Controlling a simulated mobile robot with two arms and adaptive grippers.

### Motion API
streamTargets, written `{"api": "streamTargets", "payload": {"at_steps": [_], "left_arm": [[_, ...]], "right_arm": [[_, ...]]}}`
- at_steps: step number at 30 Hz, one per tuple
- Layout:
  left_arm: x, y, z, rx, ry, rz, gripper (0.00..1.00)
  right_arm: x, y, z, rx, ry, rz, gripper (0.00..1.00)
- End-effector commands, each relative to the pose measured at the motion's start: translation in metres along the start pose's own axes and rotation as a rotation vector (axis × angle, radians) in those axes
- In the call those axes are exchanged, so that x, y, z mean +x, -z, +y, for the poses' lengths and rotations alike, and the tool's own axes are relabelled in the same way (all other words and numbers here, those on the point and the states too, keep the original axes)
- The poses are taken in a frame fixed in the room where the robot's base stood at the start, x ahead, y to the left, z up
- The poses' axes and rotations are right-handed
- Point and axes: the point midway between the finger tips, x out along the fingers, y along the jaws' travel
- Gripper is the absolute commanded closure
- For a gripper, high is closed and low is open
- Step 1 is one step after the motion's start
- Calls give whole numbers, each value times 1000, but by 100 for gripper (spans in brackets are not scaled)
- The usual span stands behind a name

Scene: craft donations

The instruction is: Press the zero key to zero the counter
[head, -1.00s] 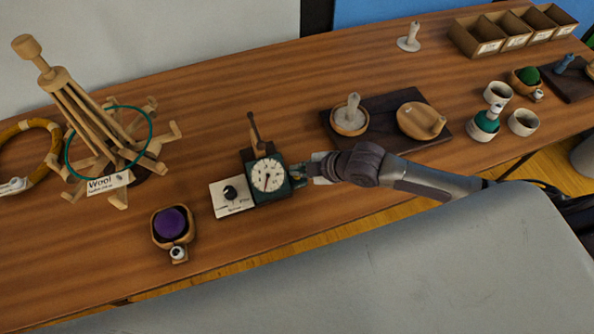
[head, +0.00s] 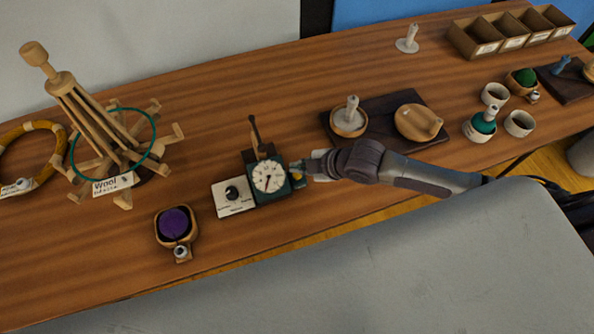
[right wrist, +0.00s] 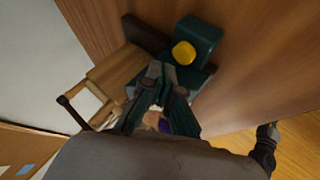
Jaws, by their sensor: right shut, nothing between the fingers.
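The counter (head: 268,178), a dark green box with a round white dial, sits on the table in the middle of the head view. In the right wrist view its dark green housing (right wrist: 205,38) carries a round yellow key (right wrist: 183,53), which I take as the zero key. My right gripper (head: 301,168) is shut and empty at the counter's right side. In the right wrist view its fingertips (right wrist: 164,78) are close to the yellow key, below and left of it; I cannot tell whether they touch anything. My left gripper is not in view.
A white card with a black knob (head: 231,195) lies left of the counter. A wooden wool winder (head: 95,115) stands farther left, and a bowl with a purple ball (head: 174,226) in front. A dark board (head: 375,107) with wooden pieces lies behind my right arm.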

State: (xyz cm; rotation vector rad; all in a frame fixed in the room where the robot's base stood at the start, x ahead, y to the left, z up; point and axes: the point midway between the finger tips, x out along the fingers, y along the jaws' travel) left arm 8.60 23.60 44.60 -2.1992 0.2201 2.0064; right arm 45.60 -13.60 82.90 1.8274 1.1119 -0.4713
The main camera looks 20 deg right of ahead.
Motion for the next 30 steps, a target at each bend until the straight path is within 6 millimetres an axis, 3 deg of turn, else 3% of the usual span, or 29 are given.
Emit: {"api": "streamTargets", "payload": {"at_steps": [12,30], "left_arm": [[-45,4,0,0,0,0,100],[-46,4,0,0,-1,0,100]], "right_arm": [[-32,23,23,-1,0,0,100],[-32,23,24,0,0,0,100]]}}
